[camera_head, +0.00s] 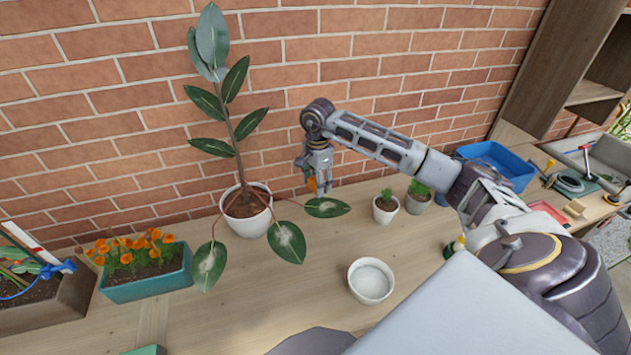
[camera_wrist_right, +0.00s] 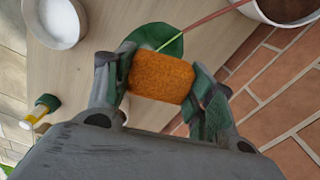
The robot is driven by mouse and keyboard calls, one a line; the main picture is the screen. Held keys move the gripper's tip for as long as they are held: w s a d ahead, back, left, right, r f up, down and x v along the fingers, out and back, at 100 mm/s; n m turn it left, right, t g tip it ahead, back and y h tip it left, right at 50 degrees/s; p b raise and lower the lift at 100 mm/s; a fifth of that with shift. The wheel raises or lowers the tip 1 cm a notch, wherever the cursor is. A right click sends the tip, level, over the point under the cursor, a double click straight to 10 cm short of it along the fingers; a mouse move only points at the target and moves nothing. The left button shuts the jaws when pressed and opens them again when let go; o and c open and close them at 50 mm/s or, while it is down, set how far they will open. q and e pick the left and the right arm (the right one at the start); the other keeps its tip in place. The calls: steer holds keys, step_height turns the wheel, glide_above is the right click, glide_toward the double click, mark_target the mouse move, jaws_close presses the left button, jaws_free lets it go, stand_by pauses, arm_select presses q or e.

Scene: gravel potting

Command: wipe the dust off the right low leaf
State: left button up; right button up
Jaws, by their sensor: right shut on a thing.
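A tall plant stands in a white pot (camera_head: 247,222) against the brick wall. Its right low leaf (camera_head: 327,208) spreads over the table on a reddish stalk, with a pale dusty patch in its middle. The front low leaf (camera_head: 287,242) and left low leaf (camera_head: 208,265) also carry pale patches. My right gripper (camera_head: 316,176) is shut on an orange sponge (camera_wrist_right: 162,77), just above the right leaf. In the right wrist view, the sponge hides much of that leaf (camera_wrist_right: 158,39); I cannot tell whether they touch. My left gripper is out of view.
A white bowl (camera_head: 371,281) stands in front of the leaf. Small potted plants (camera_head: 385,210) stand to its right, near a blue bin (camera_head: 497,162). A teal planter of orange flowers (camera_head: 146,284) is at the left. The brick wall closes off the back.

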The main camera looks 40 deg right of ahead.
steer(key=shift+s+m, duration=0.2)
steer(key=shift+m, duration=1.7)
